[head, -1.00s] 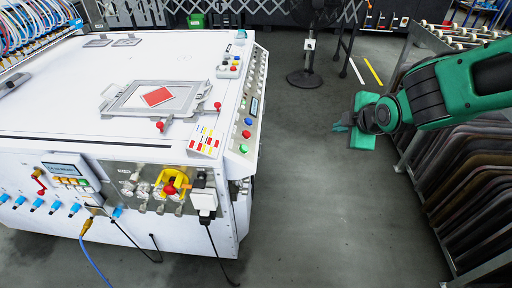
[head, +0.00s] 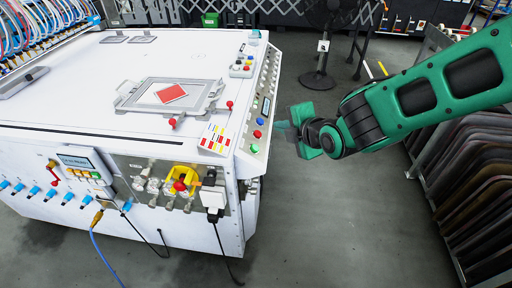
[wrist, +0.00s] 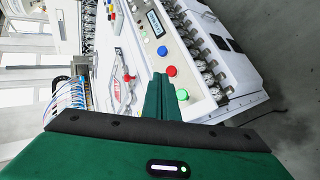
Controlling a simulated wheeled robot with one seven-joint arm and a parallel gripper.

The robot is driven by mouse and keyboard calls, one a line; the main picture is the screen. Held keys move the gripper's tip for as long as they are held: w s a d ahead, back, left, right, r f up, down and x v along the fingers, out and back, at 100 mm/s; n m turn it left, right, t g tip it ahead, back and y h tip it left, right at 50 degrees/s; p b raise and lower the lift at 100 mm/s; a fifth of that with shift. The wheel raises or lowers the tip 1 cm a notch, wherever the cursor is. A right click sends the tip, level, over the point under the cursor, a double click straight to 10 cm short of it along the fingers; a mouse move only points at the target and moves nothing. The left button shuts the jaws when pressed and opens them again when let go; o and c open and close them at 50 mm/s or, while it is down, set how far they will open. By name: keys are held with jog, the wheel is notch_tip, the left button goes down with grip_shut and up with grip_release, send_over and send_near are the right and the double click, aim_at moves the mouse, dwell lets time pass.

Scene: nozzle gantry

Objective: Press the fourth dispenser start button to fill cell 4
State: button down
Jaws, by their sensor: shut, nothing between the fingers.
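A white machine (head: 75,110) has a sloped control panel along its right edge. The panel carries a blue button (head: 259,121), a red button (head: 257,134) and a green button (head: 254,148), with a small display (head: 266,107) behind them. In the wrist view the blue (wrist: 162,50), red (wrist: 172,71) and green (wrist: 182,94) buttons lie just right of my fingers. My green gripper (head: 281,127) is shut and empty beside the panel; its fingers (wrist: 161,88) look together. I cannot tell contact. No readable label shows which button is the fourth dispenser start.
A framed tray with a red card (head: 171,94) and red-knobbed clamps lies on the machine top. A small button box (head: 242,69) stands farther back. A rack of dark sheets (head: 470,150) stands at right. Grey floor (head: 330,200) between is open.

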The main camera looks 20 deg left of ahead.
aim_at(255, 148)
jog(key=shift+s+a+f, duration=0.2)
jog(key=shift+a+f, duration=0.6)
jog(key=shift+f, duration=0.35)
jog(key=shift+s+a+f, duration=0.2)
jog(key=shift+a+f, duration=0.55)
jog(key=shift+f, duration=0.4)
jog(key=shift+s+a+f, duration=0.2)
jog(key=shift+a+f, duration=0.6)
jog(key=shift+f, duration=0.35)
jog(key=shift+f, duration=0.1)
jog(key=shift+a+f, duration=0.2)
jog(key=shift+a, duration=0.05)
